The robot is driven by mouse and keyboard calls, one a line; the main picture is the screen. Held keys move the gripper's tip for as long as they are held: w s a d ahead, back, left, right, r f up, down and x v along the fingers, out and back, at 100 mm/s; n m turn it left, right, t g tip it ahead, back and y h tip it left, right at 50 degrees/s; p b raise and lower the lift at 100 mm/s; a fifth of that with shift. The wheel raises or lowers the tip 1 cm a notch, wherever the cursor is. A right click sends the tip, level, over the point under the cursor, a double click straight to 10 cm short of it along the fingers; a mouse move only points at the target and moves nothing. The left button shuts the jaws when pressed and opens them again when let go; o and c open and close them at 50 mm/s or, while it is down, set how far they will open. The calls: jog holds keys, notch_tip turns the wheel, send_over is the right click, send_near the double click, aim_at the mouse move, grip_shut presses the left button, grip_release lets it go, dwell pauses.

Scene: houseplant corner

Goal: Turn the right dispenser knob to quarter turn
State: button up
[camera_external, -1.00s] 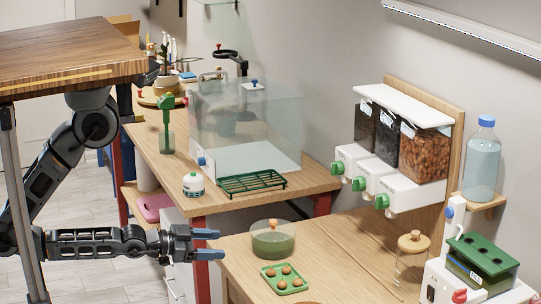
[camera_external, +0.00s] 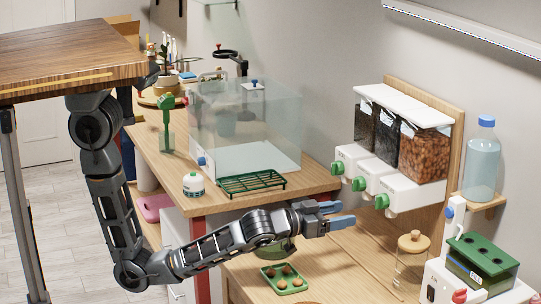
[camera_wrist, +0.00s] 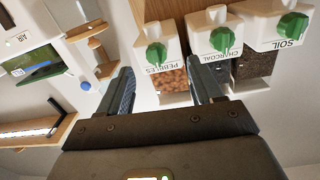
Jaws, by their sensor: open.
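The dispenser unit on the wall has three white outlets, each with a green knob. The right knob (camera_external: 382,201) sits below the bin of brown pebbles. In the wrist view the picture is turned over, and this knob (camera_wrist: 156,54) is on the left, on the outlet labelled PEBBLES (camera_wrist: 157,35). My gripper (camera_external: 335,214) is open and empty, left of the right knob and apart from it in the external view. In the wrist view the fingers of my gripper (camera_wrist: 160,72) point toward the dispensers, with the pebbles knob between their tips in the picture.
The middle knob (camera_external: 359,184) and left knob (camera_external: 337,168) are close beside it, labelled CHARCOAL and SOIL. A corked glass jar (camera_external: 411,262) stands on the bench below. A blue-capped bottle (camera_external: 482,165) stands on a shelf at right. A green seedling tray (camera_external: 285,281) lies under my arm.

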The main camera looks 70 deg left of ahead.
aim_at(376, 202)
jog(key=shift+n+y, duration=0.3)
jog(key=shift+n, duration=0.3)
jog(key=w, duration=0.3)
jog(key=w+d+r+p, duration=0.1)
jog(key=w, duration=0.2)
jog(key=w+r, duration=0.1)
jog(key=w, duration=0.2)
jog(key=shift+w+d+r, duration=0.1)
jog(key=shift+w+d, duration=0.05)
jog(key=shift+d, duration=0.2)
jog(key=c, duration=1)
jog(key=shift+c, duration=0.2)
